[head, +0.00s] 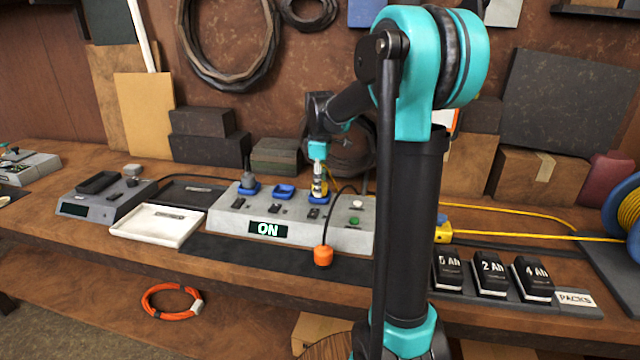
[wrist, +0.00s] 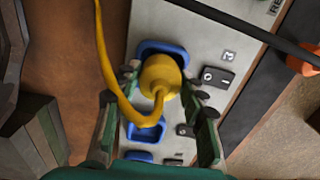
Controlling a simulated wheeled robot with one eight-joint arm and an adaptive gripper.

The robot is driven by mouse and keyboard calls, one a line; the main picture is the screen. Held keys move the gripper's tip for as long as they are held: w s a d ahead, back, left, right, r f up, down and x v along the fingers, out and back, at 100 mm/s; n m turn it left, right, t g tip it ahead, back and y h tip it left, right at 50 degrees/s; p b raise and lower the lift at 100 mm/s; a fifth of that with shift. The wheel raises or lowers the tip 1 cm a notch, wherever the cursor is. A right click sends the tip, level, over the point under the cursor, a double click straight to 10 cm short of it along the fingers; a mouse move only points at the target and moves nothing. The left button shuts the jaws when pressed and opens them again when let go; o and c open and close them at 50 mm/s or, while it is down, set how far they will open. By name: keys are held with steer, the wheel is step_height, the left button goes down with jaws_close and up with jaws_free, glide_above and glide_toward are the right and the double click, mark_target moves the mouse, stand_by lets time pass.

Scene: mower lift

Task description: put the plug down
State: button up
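The yellow plug (wrist: 159,77) is at the rightmost blue socket (wrist: 150,46) of the grey power box (head: 222,222); its yellow cord loops toward the camera. My gripper (head: 318,182) points down over that socket, with one finger on each side of the plug, and looks shut on it. The plug shows small between the fingers in the head view. I cannot tell how deep it sits. The middle blue socket (head: 284,191) is empty. A grey plug (head: 248,184) stands in the left socket. The box display (head: 268,230) reads ON.
A white tray (head: 157,225) lies left of the power box, beside a dark tray (head: 192,193) and a grey device (head: 105,198). An orange piece (head: 323,255) hangs on a black cord before the box. Black battery packs (head: 490,275) stand at right.

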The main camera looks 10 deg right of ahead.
steer(key=o, duration=0.3)
step_height(320, 180, up, 13)
steer(key=shift+f, duration=0.15)
stand_by(0.4)
